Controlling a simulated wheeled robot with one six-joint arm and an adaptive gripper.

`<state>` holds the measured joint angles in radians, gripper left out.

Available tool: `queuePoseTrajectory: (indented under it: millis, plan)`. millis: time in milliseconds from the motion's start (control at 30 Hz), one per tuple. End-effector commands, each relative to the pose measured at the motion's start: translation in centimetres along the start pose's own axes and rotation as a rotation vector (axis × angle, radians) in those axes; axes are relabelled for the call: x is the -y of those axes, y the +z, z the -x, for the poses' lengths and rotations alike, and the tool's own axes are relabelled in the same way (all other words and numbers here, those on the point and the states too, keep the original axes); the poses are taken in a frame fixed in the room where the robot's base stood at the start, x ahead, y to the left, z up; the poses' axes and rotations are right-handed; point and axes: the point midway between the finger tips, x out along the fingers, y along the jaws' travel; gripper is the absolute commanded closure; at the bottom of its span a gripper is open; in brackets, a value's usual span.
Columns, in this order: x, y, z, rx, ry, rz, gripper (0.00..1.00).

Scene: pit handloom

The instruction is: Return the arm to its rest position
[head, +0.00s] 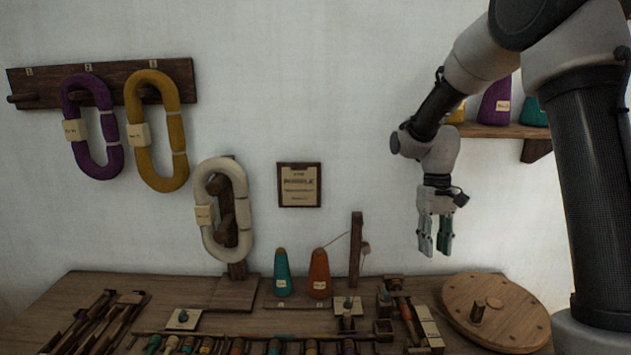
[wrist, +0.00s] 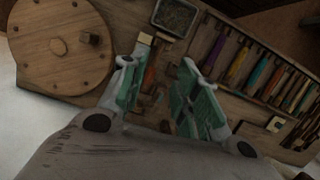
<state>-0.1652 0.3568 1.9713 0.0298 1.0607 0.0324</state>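My arm reaches in from the right in the head view. My gripper (head: 434,243) hangs pointing down in front of the white wall, above the right part of the bench (head: 77,283). In the wrist view my gripper (wrist: 160,98) has its two green-padded fingers apart, with nothing between them. It touches nothing that I can see.
A round wooden disc (head: 500,318) with a knob lies at the bench's right. Teal (head: 281,275) and orange (head: 319,275) cones stand mid-bench near an upright post (head: 355,250). A wall shelf (head: 500,131) with cones is behind my arm. Yarn hanks (head: 165,140) hang left.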

Motion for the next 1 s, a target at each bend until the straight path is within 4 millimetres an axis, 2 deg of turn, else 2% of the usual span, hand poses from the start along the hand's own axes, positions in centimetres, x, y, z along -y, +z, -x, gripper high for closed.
queuePoseTrajectory:
  millis: [33,200,400,500,600,700,833,1000]
  plan:
    - [-0.6,2.4,1.4,-0.035,-0.001,-0.003,0.69]
    - [-2.2,10.2,4.3,-0.155,-0.001,-0.014,0.69]
    - [-3.5,18.6,5.6,-0.308,0.005,-0.041,0.69]
    - [-4.0,22.0,5.7,-0.389,0.008,-0.061,0.69]
    - [-4.3,24.5,6.0,-0.467,0.011,-0.079,0.69]
    - [-4.5,25.9,7.0,-0.544,0.014,-0.095,0.69]
    - [-4.7,26.6,8.3,-0.612,0.018,-0.108,0.69]
    - [-4.9,26.9,8.5,-0.624,0.019,-0.118,0.69]
